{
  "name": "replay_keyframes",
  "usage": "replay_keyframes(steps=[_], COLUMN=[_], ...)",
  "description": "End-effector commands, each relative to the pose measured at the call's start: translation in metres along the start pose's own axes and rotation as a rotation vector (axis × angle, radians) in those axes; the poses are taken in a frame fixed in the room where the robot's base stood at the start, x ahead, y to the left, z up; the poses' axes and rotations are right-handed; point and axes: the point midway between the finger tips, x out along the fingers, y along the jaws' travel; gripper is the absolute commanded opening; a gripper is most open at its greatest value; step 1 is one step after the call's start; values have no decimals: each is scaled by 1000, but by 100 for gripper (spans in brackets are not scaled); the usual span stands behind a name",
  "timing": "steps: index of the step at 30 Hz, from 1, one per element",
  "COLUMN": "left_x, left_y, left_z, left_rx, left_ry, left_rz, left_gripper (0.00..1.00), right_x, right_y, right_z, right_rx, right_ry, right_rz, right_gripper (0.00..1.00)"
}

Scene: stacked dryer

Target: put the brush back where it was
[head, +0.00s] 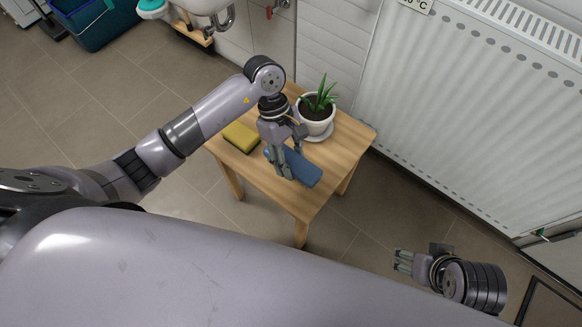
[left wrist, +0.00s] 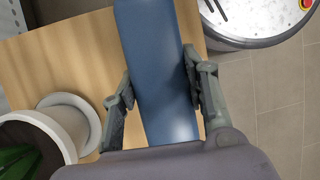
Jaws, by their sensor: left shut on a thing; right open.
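The brush (head: 308,173) appears as a flat, elongated blue block with rounded edges; no bristles are visible. My left gripper (head: 281,163) points down over the small wooden table (head: 305,200) and is shut on the brush. In the left wrist view, the brush (left wrist: 155,65) lies lengthwise between the two fingers (left wrist: 160,95). I cannot tell whether its underside touches the tabletop. My right gripper (head: 400,262) is open and empty, off to the lower right above the floor.
A potted plant (head: 317,112) on a white saucer stands at the table's back, close to my left gripper; its pot (left wrist: 35,140) also shows in the wrist view. A yellow sponge-like block (head: 241,137) lies on the left side. A white radiator (head: 470,110) stands right of the table.

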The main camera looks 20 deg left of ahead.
Motion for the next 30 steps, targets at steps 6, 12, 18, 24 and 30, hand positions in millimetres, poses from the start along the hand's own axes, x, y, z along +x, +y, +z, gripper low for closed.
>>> replay_keyframes(steps=[6, 12, 18, 24, 30], left_x=[27, 39, 39, 40, 40], left_y=[3, 5, 5, 5, 5], left_z=[-10, -16, -16, -17, -17], left_rx=[-3, 0, 0, 0, 0], left_ry=[-2, 0, 1, 1, 1], left_rz=[-3, 0, 0, -1, -1], left_gripper=[0, 0, 0, 0, 49], right_x=[7, 9, 10, 11, 11], right_y=[0, 0, 0, -1, -1], right_z=[2, 3, 3, -3, -7], right_rx=[0, 0, 0, -1, -2], right_ry=[0, -1, 0, 30, 45], right_rz=[0, 0, 0, -1, -1], right_gripper=[59, 59, 59, 59, 59])
